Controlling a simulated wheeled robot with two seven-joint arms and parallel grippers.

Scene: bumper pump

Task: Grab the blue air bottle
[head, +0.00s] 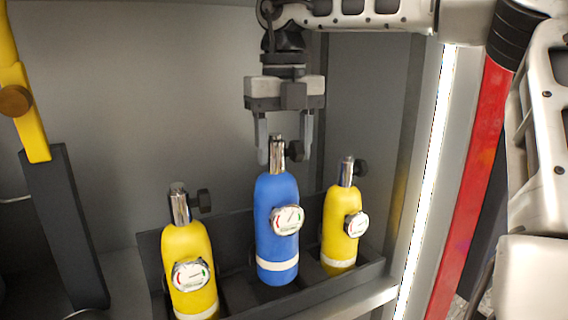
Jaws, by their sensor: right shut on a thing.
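The blue air bottle (277,215) stands upright between two yellow bottles, with a round gauge on its front and a white band near its base. My right gripper (284,148) comes down from above, one finger on each side of the bottle's metal neck, and is shut on it. The bottle's base is low in the dark rack (330,288); I cannot tell whether it is lifted off the rack floor. My left gripper is not in view.
One yellow bottle (188,255) stands to the left and another yellow bottle (341,220) close to the right, both with gauges and side knobs. A grey wall stands behind. A bright light strip (427,170) and red post (473,190) edge the compartment on the right.

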